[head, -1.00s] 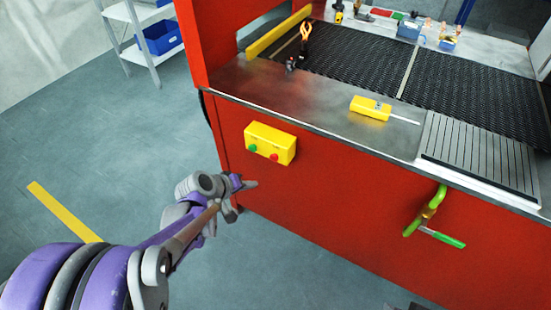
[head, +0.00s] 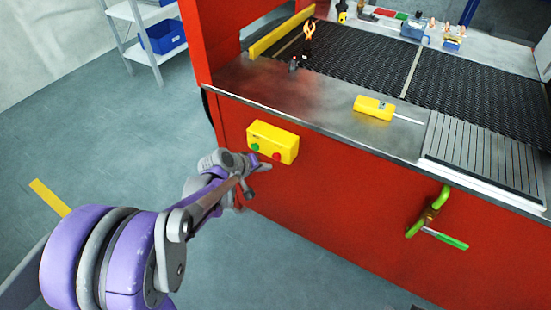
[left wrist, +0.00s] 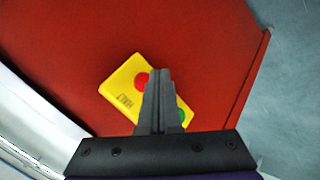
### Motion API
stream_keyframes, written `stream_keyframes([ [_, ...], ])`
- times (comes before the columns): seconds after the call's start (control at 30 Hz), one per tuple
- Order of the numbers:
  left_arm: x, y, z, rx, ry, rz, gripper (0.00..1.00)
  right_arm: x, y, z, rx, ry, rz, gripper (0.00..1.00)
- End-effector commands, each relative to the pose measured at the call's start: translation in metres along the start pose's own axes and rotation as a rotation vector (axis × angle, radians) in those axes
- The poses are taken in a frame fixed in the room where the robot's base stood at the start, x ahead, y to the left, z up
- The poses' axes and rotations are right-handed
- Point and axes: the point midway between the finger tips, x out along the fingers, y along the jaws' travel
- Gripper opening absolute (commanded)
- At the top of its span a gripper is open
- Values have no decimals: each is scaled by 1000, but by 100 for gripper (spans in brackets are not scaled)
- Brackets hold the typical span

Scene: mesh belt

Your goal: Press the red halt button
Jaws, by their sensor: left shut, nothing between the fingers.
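The red halt button (head: 276,156) is on the right part of a yellow box (head: 283,138) fixed to the red front panel of the machine. A green button (head: 255,147) is on the same box, to its left. The left wrist view also shows the red button (left wrist: 142,79), the green button (left wrist: 182,116) and the yellow box (left wrist: 118,92). My left gripper (head: 267,167) is shut and empty, just below the box in the head view. In the left wrist view its fingers (left wrist: 158,75) cover part of the box between the buttons. I cannot tell whether they touch it.
The machine's metal ledge (head: 300,90) overhangs above the box and carries a yellow tool (head: 374,108).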

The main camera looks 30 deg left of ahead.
Motion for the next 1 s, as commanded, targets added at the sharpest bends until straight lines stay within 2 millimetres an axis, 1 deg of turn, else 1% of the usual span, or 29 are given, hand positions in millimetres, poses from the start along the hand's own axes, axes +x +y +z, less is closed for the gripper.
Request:
stream_keyframes([
  [0.1, 7, 5, -4, 0, -1, 1, 0, 1, 0, 0, 0, 0, 0, 50],
  [0.23, 9, 7, -6, 1, 0, 0, 0, 1, 0, 0, 0, 0, 0, 50],
  [1.0, 10, 7, -7, 0, 0, 0, 0, 1, 0, 0, 0, 0, 0, 50],
])
